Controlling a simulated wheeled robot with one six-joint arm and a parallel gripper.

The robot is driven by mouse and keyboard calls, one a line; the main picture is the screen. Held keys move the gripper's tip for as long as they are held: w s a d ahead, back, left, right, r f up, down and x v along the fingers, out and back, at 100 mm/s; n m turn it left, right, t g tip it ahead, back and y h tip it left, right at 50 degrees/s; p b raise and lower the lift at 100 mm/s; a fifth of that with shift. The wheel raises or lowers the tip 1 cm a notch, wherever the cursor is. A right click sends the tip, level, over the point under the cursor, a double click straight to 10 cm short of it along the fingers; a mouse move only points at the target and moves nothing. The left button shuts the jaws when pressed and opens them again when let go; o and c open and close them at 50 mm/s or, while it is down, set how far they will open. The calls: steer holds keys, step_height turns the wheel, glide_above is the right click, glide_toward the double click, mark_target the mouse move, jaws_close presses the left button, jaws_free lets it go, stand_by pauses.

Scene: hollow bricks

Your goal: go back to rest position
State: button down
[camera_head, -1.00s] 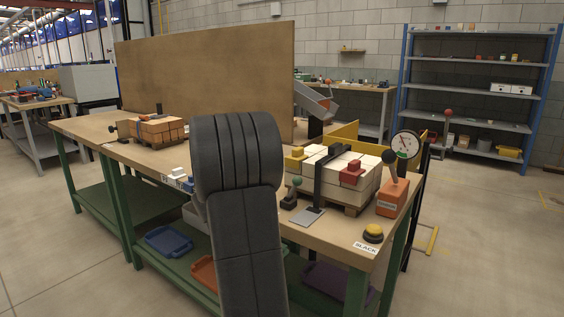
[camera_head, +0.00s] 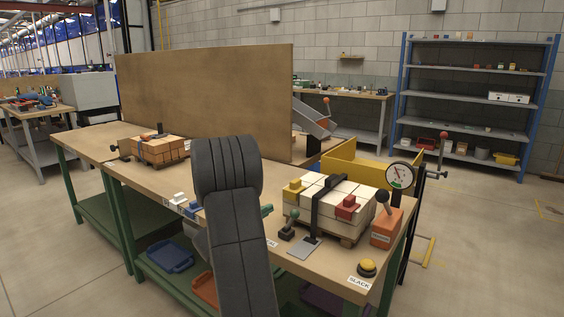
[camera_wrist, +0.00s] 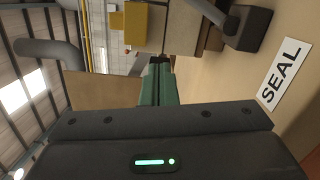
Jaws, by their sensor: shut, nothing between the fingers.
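My dark arm rises in the middle of the camera_head view and hides most of my gripper. A green fingertip shows just right of the arm, above the bench. In the camera_wrist view my gripper's green fingers (camera_wrist: 158,88) are together, with nothing seen between them. They are over the wooden workbench (camera_head: 335,270), near the SEAL label (camera_wrist: 284,74). The strapped stack of white hollow bricks (camera_head: 325,200) stands on a small pallet right of my arm, apart from the fingers as far as I can see.
A lever with a green knob (camera_head: 290,225), an orange block with a lever (camera_head: 384,228), a round gauge (camera_head: 400,175) and a yellow button (camera_head: 367,267) crowd the bench's right part. Orange bricks (camera_head: 158,150) sit at left. A tall brown panel (camera_head: 205,95) stands behind.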

steer(key=shift+w+a+f+n+p, duration=0.15)
steer(key=shift+n+p, duration=0.35)
steer(key=shift+p, duration=0.65)
steer(key=shift+w+a+f+n+p, duration=0.1)
steer(key=shift+a+f+n+p, duration=0.15)
steer(key=shift+p, duration=0.3)
steer(key=shift+f, duration=0.1)
steer(key=shift+d, duration=0.1)
